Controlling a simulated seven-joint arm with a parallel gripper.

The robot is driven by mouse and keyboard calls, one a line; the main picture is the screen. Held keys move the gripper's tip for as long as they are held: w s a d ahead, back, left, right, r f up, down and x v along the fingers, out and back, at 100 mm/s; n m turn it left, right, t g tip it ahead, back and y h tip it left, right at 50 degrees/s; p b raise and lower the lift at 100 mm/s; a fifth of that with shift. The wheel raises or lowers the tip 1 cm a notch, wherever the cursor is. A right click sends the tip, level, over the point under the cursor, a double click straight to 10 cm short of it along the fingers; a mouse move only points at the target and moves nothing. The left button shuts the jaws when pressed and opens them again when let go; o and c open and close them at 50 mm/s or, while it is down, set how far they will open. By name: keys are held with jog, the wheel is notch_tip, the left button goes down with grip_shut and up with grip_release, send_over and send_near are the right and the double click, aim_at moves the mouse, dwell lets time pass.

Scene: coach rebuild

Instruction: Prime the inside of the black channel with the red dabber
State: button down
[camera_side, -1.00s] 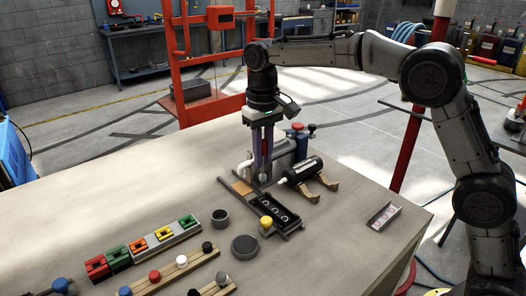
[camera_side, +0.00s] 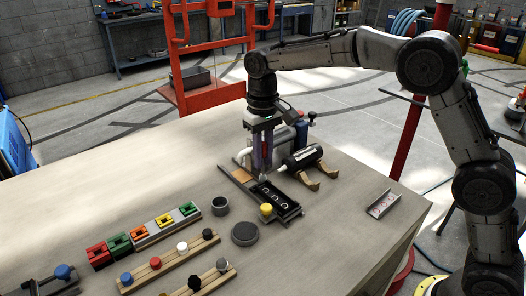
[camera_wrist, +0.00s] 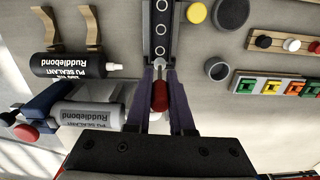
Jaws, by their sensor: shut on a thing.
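The black channel (camera_side: 284,202) lies on the table with pale rings along its floor. In the wrist view the channel (camera_wrist: 161,40) runs away from my gripper. My gripper (camera_wrist: 161,97) is shut on the red dabber (camera_wrist: 159,98), which has a red handle and a pale tip (camera_wrist: 159,65). The tip points at the channel's near end; I cannot tell whether it touches the channel. In the side view my gripper (camera_side: 262,168) points down near the channel's far end, and its fingers mostly hide the dabber.
A black sealant bottle (camera_wrist: 75,63) rests on wooden cradles beside the channel, with a grey bottle (camera_wrist: 88,116) nearby. A yellow knob (camera_side: 266,209) stands close to the channel. A grey cup (camera_side: 220,206), grey disc (camera_side: 245,234) and coloured blocks (camera_side: 143,237) lie left. A small tray (camera_side: 382,204) lies right.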

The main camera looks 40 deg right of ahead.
jog(key=shift+f, duration=1.35)
jog(key=shift+s, duration=4.7)
notch_tip(320, 180, up, 8)
jog(key=shift+w+r, duration=0.1)
